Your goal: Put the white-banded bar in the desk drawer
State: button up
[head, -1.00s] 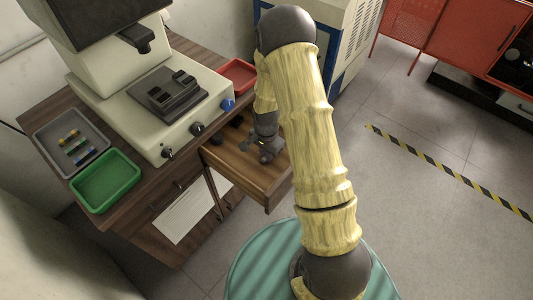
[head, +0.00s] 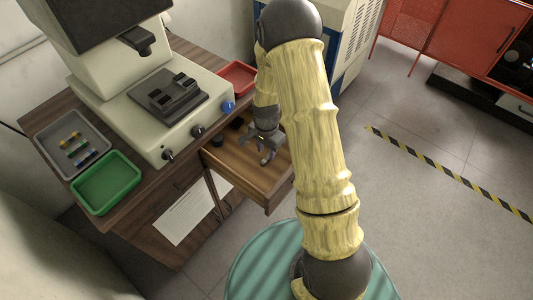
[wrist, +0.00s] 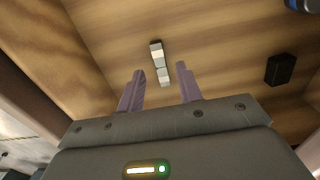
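The white-banded bar (wrist: 156,55) lies on the wooden floor of the open desk drawer (wrist: 215,45), seen in the wrist view between and beyond my fingertips. It has pale and grey parts with a dark stripe. My gripper (wrist: 160,72) is open, with a gap between each finger and the bar. In the head view my gripper (head: 267,152) hangs over the drawer (head: 237,160), which is pulled out from the desk. The bar cannot be made out clearly there.
A black block (wrist: 281,69) lies in the drawer. On the desk stand a grey tray (head: 48,150) with several banded bars, a green tray (head: 105,182), a red tray (head: 238,76) and a large testing machine (head: 130,100). Floor right of my arm is clear.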

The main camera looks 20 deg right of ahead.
aim_at(266, 159)
notch_tip(266, 159, up, 8)
jog(key=shift+r+p, duration=0.25)
jog(key=shift+p, duration=0.2)
jog(key=s+r+n+t, duration=0.2)
jog(key=s+r+n, duration=0.8)
jog(key=s+r, duration=0.2)
jog(key=shift+s+r+n+t, duration=0.2)
jog(key=shift+s+n+t, duration=0.15)
jog(key=shift+s, duration=0.85)
jog(key=shift+c, duration=0.2)
